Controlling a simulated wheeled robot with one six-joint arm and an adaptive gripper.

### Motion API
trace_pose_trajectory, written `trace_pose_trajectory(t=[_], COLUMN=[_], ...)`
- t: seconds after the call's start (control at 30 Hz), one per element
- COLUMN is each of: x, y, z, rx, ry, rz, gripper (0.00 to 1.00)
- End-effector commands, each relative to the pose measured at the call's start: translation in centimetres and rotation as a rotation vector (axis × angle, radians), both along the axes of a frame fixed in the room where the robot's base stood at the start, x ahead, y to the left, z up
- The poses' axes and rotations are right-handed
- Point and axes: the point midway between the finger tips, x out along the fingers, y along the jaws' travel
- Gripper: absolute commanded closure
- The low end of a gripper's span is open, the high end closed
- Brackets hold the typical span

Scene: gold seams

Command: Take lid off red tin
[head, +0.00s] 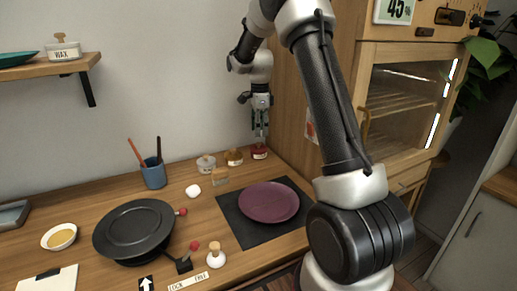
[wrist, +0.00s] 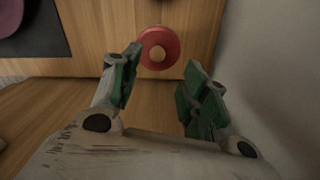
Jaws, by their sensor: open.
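The red tin (head: 259,154) stands at the back right of the counter, near the wooden cabinet. My gripper (head: 260,131) points down over the tin in the head view. In the wrist view my gripper (wrist: 162,62) has its green-padded fingers apart, one to each side of the lid, with nothing between them. I cannot tell the exact height gap above the knob.
An amber-lidded tin (head: 234,158) and a white tin (head: 206,164) stand to the left of the red tin. A purple plate (head: 269,202) lies on a dark mat (head: 233,221) in front. The wooden cabinet (head: 290,105) rises close on the right, and the wall is behind.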

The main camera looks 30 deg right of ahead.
Motion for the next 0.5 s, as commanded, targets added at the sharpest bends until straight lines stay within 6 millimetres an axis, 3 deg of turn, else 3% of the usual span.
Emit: trace_pose_trajectory(t=[0.3,0.5], x=[-0.4,-0.4], y=[0.7,0.7], z=[-4.7,-5.6], rx=[0.001,0.000], ry=[0.002,-0.001], rz=[0.002,0.002], gripper=[0.55,0.55])
